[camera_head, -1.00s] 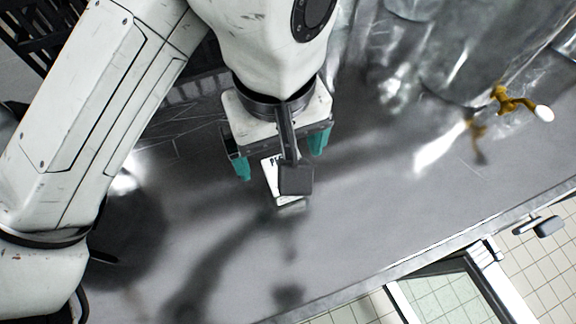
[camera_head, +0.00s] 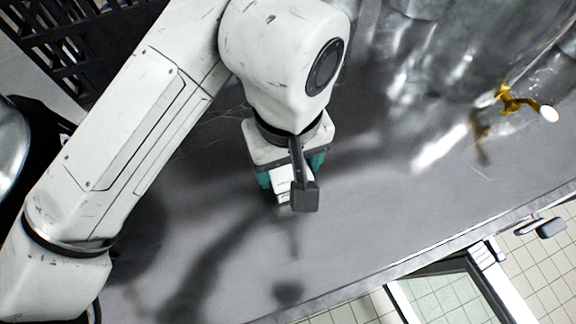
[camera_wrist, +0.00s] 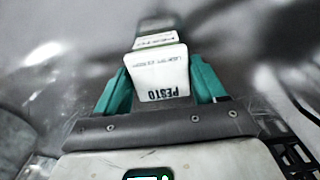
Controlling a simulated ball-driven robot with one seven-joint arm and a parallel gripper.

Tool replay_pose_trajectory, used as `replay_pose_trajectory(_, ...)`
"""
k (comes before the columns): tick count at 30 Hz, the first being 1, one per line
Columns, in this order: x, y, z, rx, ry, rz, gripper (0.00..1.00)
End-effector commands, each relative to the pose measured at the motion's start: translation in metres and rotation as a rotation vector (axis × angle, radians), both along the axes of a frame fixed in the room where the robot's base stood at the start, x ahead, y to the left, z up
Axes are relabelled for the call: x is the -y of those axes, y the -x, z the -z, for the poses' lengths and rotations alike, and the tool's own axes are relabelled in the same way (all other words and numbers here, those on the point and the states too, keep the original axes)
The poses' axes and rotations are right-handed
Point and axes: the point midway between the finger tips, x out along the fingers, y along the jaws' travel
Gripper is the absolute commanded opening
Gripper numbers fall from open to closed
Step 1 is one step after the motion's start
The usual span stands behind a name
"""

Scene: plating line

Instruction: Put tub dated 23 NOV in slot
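A small white tub (camera_head: 284,186) marked PESTO is at my gripper (camera_head: 291,171) over the grey metal counter. In the wrist view the tub's white face (camera_wrist: 160,75) lies between the two green fingers of my gripper (camera_wrist: 158,66), with the print upside down. The fingers are in against its two sides. A small date line stands above PESTO, too blurred to read surely. A second labelled strip with a green edge shows just beyond this face; I cannot tell whether it is the same tub. No slot can be made out.
The metal counter (camera_head: 385,215) is mostly clear around my gripper. A brass-coloured fitting with a white tip (camera_head: 515,101) is at the right. Clear, shiny shapes stand at the upper right. A black lattice crate (camera_head: 75,45) is at the upper left.

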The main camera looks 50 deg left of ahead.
Motion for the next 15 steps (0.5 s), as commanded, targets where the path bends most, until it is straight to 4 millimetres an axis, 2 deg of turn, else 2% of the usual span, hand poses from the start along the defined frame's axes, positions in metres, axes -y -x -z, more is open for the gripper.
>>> replay_pose_trajectory(2, 0.0, 0.0, -0.0001, 0.0, 0.0, 0.0, 0.62)
replay_pose_trajectory(15, -0.0001, 0.0, -0.0005, 0.0, -0.001, 0.0, 0.21)
